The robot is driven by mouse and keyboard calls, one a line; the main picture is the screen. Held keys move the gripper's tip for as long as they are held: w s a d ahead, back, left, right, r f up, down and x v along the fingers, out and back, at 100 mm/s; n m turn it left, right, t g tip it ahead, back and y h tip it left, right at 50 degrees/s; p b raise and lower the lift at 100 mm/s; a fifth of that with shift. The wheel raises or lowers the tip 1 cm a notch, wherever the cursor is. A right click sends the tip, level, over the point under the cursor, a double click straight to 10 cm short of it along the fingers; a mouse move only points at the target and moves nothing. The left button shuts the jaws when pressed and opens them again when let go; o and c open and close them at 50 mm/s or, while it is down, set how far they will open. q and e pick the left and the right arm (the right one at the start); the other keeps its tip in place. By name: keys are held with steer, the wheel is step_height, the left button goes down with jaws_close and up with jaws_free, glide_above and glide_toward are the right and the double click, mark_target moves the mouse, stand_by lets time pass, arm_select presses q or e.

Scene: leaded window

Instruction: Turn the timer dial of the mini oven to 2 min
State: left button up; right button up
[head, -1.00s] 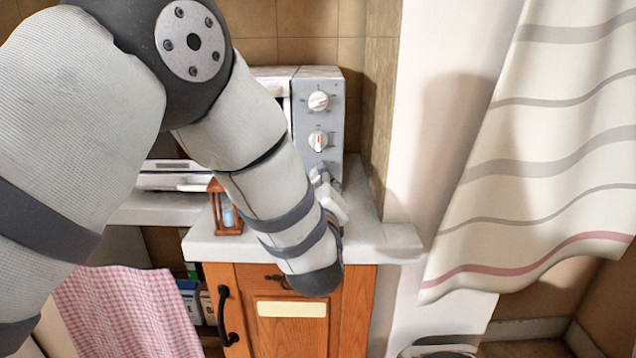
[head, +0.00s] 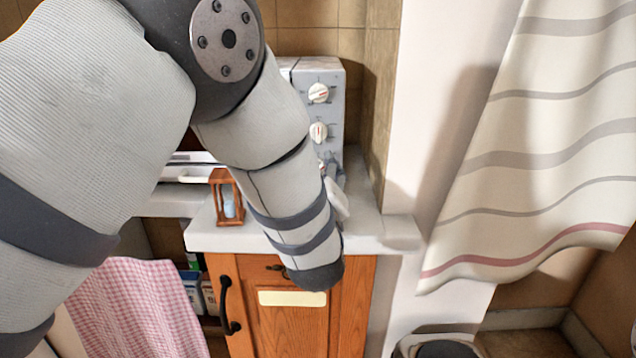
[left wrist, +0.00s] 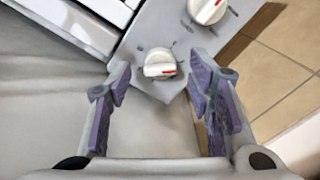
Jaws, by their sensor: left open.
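The mini oven's grey control panel (head: 335,110) faces me on the counter. Two white dials with red marks show in the head view, an upper one (head: 318,92) and one below it (head: 318,132). My left gripper (left wrist: 158,90) is open and empty. In the left wrist view a white dial (left wrist: 159,63) near the panel's bottom edge lies just beyond and between the fingertips, apart from them. Another dial (left wrist: 207,10) is above it. Which dial is the timer cannot be told; markings are too small to read. My forearm hides the oven's lower front in the head view.
A tiled wall is close on the oven's right. A striped curtain (head: 545,150) hangs at right. A wooden cabinet (head: 345,310) is below the counter.

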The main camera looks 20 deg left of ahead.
arm_select(q)
steer(key=v, duration=1.1)
steer(key=shift+s, duration=0.15)
